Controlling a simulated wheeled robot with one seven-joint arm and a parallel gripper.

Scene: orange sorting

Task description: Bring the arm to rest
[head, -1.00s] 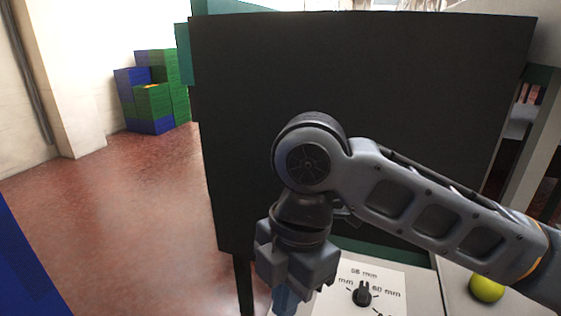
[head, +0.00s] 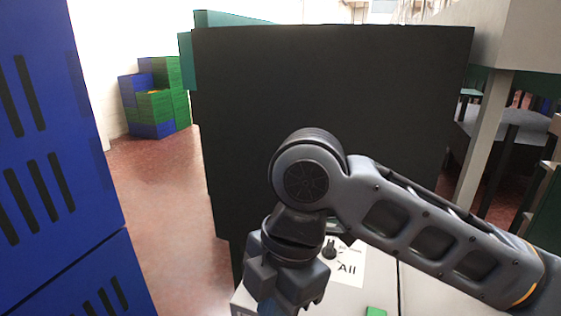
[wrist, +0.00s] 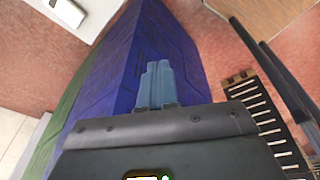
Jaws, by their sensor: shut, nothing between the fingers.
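My gripper (head: 270,306) hangs down at the bottom of the head view, its fingertips cut off by the lower edge. In the wrist view its blue-grey fingers (wrist: 157,84) lie together with nothing between them. My arm is bent, coming in from the lower right of the head view to a raised joint and then down. The gripper is in front of a white panel (head: 385,262) with a dial and the word "All". No object is held.
Tall blue crates (head: 50,150) stand close on the left. A large black panel (head: 330,90) fills the middle behind my arm. Green and blue crates (head: 155,105) are stacked farther back. Reddish floor (head: 160,200) lies open between the near crates and the black panel.

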